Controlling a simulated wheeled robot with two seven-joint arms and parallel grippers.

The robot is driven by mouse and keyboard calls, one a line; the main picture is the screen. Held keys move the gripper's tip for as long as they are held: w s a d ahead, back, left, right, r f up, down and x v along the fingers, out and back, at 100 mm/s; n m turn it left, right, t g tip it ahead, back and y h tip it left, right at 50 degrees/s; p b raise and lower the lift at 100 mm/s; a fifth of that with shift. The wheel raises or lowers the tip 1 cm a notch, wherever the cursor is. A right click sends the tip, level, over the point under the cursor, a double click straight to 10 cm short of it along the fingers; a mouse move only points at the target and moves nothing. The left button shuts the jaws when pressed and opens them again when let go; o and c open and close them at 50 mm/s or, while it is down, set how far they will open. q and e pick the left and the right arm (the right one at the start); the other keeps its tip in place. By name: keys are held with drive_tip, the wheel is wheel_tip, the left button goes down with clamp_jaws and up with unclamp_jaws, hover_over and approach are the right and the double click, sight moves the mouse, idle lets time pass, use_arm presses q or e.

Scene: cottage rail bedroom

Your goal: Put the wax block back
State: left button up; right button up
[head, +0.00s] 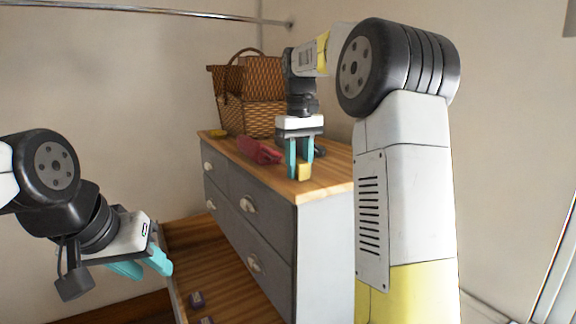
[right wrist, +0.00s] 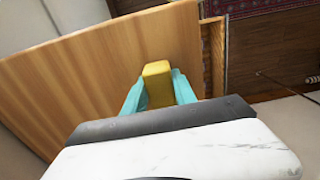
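The yellow wax block (head: 304,172) is between the fingertips of my right gripper (head: 301,170), at the near end of the dresser's wooden top (head: 325,178). In the right wrist view the block (right wrist: 157,82) fills the space between the teal fingers (right wrist: 158,92), which appear to touch its sides. I cannot tell whether the block rests on the top or is slightly raised. My left gripper (head: 142,268) is at lower left, its two teal fingers apart and nothing visible between them.
A red object (head: 258,150) lies left of my right gripper. A dark object (head: 319,151) sits behind it. Wicker baskets (head: 262,118) stand farther back. Below, what looks like an open drawer (head: 235,282) holds small purple items (head: 197,299).

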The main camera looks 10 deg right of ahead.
sight(299, 161)
drive_tip(key=o, duration=0.4)
wheel_tip(299, 161, up, 11)
drive_tip(key=shift+s+d+t, duration=0.65)
drive_tip(key=shift+s+t, duration=0.15)
drive_tip(key=shift+s, duration=1.6)
drive_tip(key=s+a+f+m+t, duration=0.1)
drive_tip(key=s+f, duration=0.5)
drive_tip(key=s+a+f+m+t+y, duration=0.1)
drive_tip(key=s+f+t, duration=0.1)
drive_tip(key=s+f, duration=0.4)
drive_tip(key=s+a+f+m+t+y, duration=0.1)
drive_tip(key=s+f, duration=0.6)
drive_tip(key=shift+s+a+t, duration=0.2)
drive_tip(key=shift+a+t, duration=0.05)
drive_tip(key=shift+t, duration=0.05)
